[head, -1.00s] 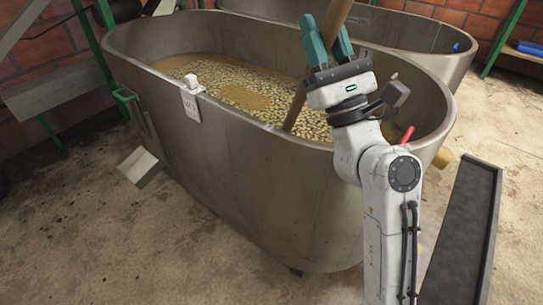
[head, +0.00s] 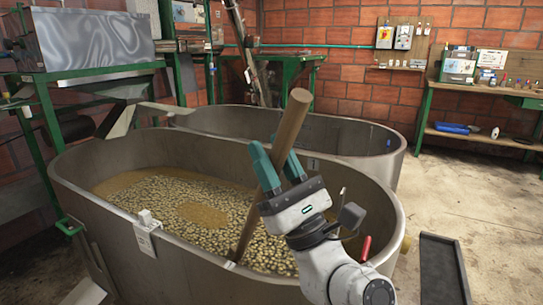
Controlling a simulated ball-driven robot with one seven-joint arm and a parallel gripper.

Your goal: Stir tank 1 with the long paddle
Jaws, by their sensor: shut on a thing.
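The near oval metal tank (head: 190,259) holds pale beans in brownish liquid (head: 180,195). A small white tag (head: 146,234) hangs on its near wall; I cannot read it clearly. My gripper (head: 274,163), with teal fingers, is shut on the long wooden paddle (head: 289,122) above the tank's right part. The paddle is tilted, its top leaning right and its lower shaft going down into the beans near the front wall. Its lower end is hidden in the beans.
A second oval tank (head: 340,139) stands right behind. A dark narrow tray or channel (head: 442,268) lies at the right. A green-framed workbench (head: 480,92) stands against the brick wall. A metal hopper (head: 90,38) stands at the left.

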